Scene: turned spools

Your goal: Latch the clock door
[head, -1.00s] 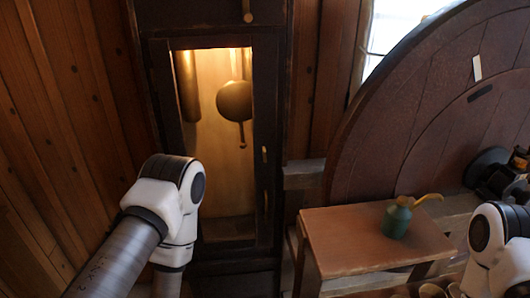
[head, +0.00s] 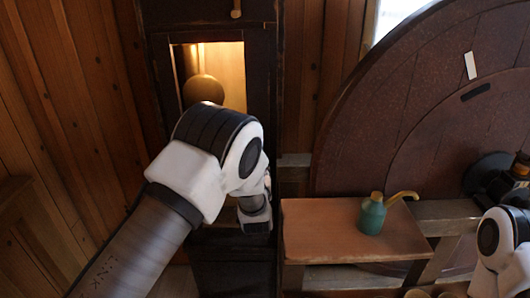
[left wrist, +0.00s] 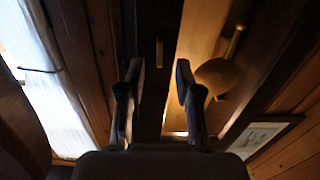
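The tall dark clock case (head: 262,70) stands at the back, its door (head: 207,40) apparently closed. Behind the door's lit opening hangs a round pendulum bob (head: 203,89), which also shows in the left wrist view (left wrist: 217,76). In the left wrist view my left gripper (left wrist: 160,75) is open and empty, facing the dark door frame. A small brass piece (left wrist: 159,52), perhaps the latch, shows between and beyond the fingers. My right gripper is not clearly seen.
A small wooden table (head: 330,225) with a green oil can (head: 372,215) stands right of the clock. A large dark wheel (head: 400,110) fills the right side. My right arm's joint is at the lower right. Plank wall (head: 70,110) lies to the left.

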